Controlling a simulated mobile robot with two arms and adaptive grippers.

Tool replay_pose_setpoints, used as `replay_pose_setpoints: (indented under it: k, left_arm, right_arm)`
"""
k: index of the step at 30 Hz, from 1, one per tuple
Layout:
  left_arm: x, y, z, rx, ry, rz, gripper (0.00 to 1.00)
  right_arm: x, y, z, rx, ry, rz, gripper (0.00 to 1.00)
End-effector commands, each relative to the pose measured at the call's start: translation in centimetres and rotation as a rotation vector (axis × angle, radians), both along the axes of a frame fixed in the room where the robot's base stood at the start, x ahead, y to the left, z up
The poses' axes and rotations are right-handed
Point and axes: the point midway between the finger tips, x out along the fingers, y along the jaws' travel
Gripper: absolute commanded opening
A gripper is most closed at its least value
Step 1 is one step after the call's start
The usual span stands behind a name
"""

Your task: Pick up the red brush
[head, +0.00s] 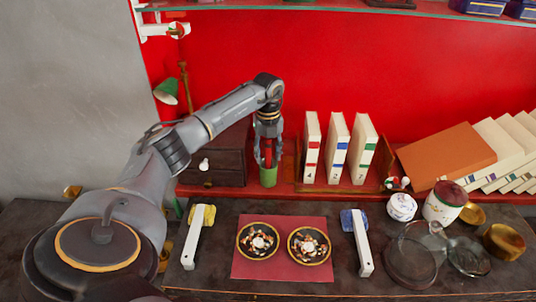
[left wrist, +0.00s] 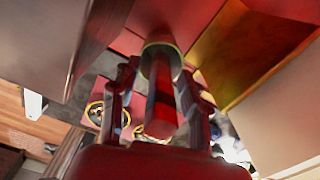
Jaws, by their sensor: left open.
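The red brush (head: 268,152) stands upright in a small green cup (head: 268,178) at the back of the table, in front of the red wall. My left gripper (head: 268,158) points down over the cup, open, with a finger on each side of the brush. In the left wrist view the brush (left wrist: 160,108) lies between the two fingers (left wrist: 157,95), with gaps showing beside it, and runs to the cup (left wrist: 160,47). The brush's lower end is hidden in the cup. My right gripper is not in view.
A dark drawer box (head: 215,178) stands close left of the cup. White books (head: 338,148) stand to its right. Two black bowls (head: 258,258) sit on a red mat (head: 282,222) in front, with white-handled brushes beside it. Glass and ceramic pots crowd the right.

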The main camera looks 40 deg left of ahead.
Motion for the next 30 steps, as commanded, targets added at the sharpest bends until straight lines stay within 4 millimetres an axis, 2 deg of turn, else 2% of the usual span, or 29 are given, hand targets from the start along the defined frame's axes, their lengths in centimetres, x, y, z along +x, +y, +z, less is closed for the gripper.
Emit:
replay_pose_setpoints:
  k: [4,9,11,22,26,30]
  left_arm:
    - [0.0,0.0,0.0,-0.001,-0.001,0.000,0.45]
    - [0.0,0.0,0.0,-0.001,-0.001,-0.001,0.11]
    - [0.0,0.0,0.0,0.000,0.000,-0.001,0.00]
    - [0.1,0.0,0.5,0.000,-0.002,-0.001,0.00]
    - [0.1,0.0,2.4,0.000,-0.006,-0.001,0.00]
    - [0.1,0.0,5.3,0.000,-0.006,-0.001,0.00]
  right_arm:
    - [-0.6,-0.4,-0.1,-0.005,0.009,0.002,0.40]
    - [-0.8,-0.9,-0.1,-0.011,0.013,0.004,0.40]
    - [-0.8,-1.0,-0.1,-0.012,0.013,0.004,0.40]
    - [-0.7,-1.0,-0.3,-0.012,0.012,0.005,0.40]
    - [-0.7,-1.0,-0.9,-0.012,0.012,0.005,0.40]
    - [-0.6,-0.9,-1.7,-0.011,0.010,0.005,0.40]
